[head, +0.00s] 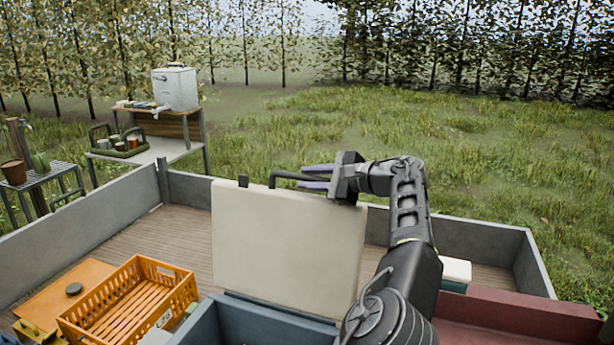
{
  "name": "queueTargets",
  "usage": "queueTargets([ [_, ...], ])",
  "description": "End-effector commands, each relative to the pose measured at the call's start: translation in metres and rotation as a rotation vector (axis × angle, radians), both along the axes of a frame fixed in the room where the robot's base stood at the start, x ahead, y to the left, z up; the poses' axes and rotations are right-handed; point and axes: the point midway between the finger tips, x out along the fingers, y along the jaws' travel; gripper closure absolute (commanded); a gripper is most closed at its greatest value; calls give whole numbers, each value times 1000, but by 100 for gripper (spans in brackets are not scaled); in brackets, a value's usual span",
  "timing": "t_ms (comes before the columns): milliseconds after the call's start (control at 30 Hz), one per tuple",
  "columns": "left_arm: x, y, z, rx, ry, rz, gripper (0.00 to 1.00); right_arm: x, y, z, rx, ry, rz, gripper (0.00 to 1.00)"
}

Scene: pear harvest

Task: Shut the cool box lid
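The cool box (250,325) is blue-grey and stands at the bottom centre, its front cut off by the frame.
An orange crate (130,305) stands left of the box, beside an orange-brown board (65,290). A dark red surface (510,315) lies to the right. Grey side walls (485,240) enclose the wooden bed. A bench (150,150) with a white container (175,88) stands beyond.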

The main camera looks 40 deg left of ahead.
Motion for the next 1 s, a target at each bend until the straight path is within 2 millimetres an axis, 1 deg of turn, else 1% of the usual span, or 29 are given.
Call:
queueTargets([
  [33,0,4,0,0,1,0,75,0,0,2,-1,0,0,18],
  [133,0,9,-2,-1,0,-1,75,0,0,2,-1,0,0,18],
  [367,0,9,-3,-1,0,-1,75,0,-1,2,-1,0,-1,18],
  [700,0,9,-3,-1,0,-1,100,0,-1,2,-1,0,-1,18],
  [1000,0,9,-3,-1,0,-1,100,0,0,2,-1,0,-1,18],
])
